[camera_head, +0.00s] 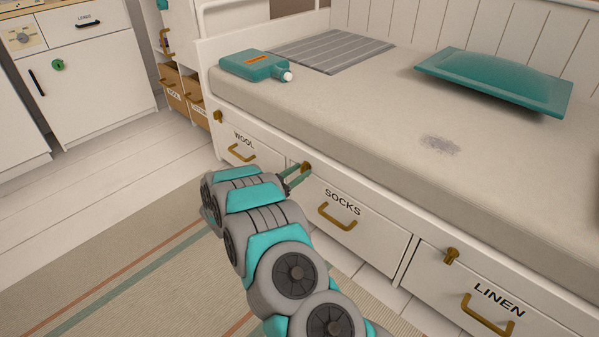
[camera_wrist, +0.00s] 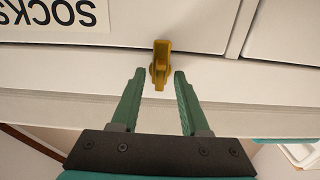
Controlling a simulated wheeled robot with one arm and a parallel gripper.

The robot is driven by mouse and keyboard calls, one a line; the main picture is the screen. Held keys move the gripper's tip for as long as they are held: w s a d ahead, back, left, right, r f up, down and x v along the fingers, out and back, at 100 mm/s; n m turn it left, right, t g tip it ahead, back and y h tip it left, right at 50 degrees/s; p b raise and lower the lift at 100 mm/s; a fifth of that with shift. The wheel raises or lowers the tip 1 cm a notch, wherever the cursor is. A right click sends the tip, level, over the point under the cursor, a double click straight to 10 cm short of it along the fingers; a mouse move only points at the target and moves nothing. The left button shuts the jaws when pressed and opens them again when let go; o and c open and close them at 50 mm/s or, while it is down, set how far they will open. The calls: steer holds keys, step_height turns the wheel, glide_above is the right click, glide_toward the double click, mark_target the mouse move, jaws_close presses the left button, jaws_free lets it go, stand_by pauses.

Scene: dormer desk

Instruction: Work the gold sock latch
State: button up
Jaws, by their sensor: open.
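The gold sock latch (camera_wrist: 160,66) is a small gold turn piece at the edge of the drawer labelled SOCKS. In the wrist view it sits just beyond and between my fingertips, its long part lined up with the fingers. In the head view the latch (camera_head: 306,167) shows at the upper left of the socks drawer (camera_head: 372,232), right by my fingers. My gripper (camera_wrist: 160,73) is open, with one green finger on each side of the latch's near end. I cannot tell whether they touch it. My gripper (camera_head: 295,177) partly hides the drawer's left edge in the head view.
The WOOL drawer (camera_head: 266,157) is to the left and the LINEN drawer (camera_head: 445,285) to the right, each with a gold latch and handle. A teal bottle (camera_head: 255,66) and a teal cushion (camera_head: 497,80) lie on the bed above. Floor and rug in front are clear.

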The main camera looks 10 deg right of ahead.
steer(key=v, duration=0.7)
steer(key=shift+a, duration=0.15)
steer(key=w+a+r+n+t+y+p, duration=0.25)
steer(key=w+a+r+y, duration=0.45)
steer(key=a+r+y, duration=0.35)
steer(key=s+a+r+n+g+y+p, duration=0.5)
steer(key=s+r+y, duration=0.3)
steer(key=s+r, duration=0.35)
steer(key=s+d+r+n+g+h+p, duration=0.1)
steer(key=s+d+g, duration=0.2)
steer(key=s+d, duration=0.4)
steer(key=s+d+r+n+g+h+p, duration=0.1)
steer(key=s+d, duration=0.6)
steer(key=s, duration=1.6)
steer(key=s+d+r+n+g+h+p, duration=0.1)
steer(key=s+d+g, duration=0.5)
steer(key=s, duration=0.9)
step_height(320, 180, up, 2)
steer(key=shift+s+d+r+h, duration=0.1)
steer(key=shift+s+d+h, duration=0.3)
steer(key=shift+d, duration=0.55)
